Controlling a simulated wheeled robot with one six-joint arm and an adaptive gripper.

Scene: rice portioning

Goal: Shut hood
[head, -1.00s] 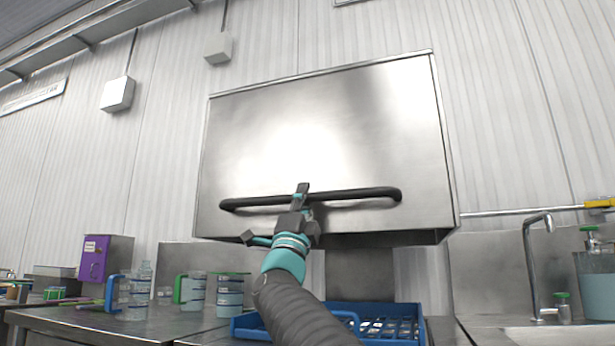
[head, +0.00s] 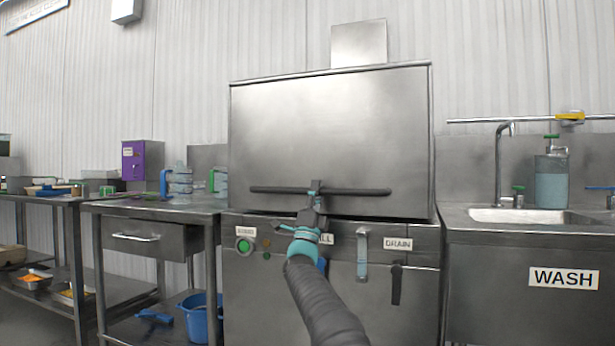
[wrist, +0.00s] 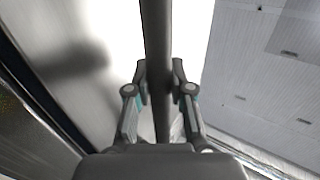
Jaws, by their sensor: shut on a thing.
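The steel hood (head: 330,125) is down, its lower edge at or just above the front panel of the machine; a thin dark line shows there. A long black bar handle (head: 360,191) runs across its lower front. My gripper (head: 315,190) is shut on the middle of this handle. In the wrist view the handle (wrist: 157,40) passes between the two fingers of my gripper (wrist: 160,85). The blue rack seen earlier is hidden in the head view.
The front panel below has a green button (head: 243,245), a lever and a DRAIN handle (head: 396,283). A sink (head: 530,215) marked WASH stands at the right. A steel table (head: 150,208) with jugs stands at the left, a blue bucket (head: 200,318) below it.

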